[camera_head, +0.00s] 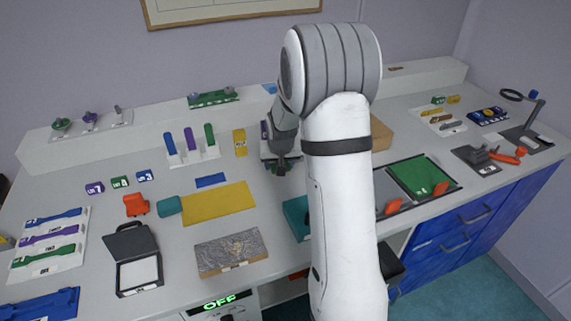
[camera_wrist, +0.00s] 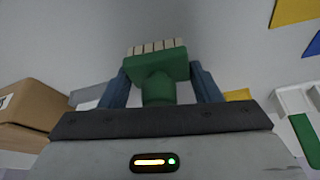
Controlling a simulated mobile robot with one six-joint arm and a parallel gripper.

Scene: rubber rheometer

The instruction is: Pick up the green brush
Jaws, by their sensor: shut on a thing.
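The green brush (camera_wrist: 157,68) is in the middle of the wrist view, with a row of pale bristles along its far edge. My gripper (camera_wrist: 160,86) is shut on the brush's green body, with one blue-grey finger on each side. In the head view my gripper (camera_head: 280,168) is over the rear middle of the bench, left of my white arm. The brush is too small and too hidden there to make out. I cannot tell from these frames whether the brush touches the bench.
Beside my gripper on the left stand a yellow block (camera_head: 239,142) and a rack of coloured sticks (camera_head: 192,150). A brown box (camera_head: 381,134) is behind my arm. A yellow mat (camera_head: 216,204) lies in front. Bare bench shows between the mat and the gripper.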

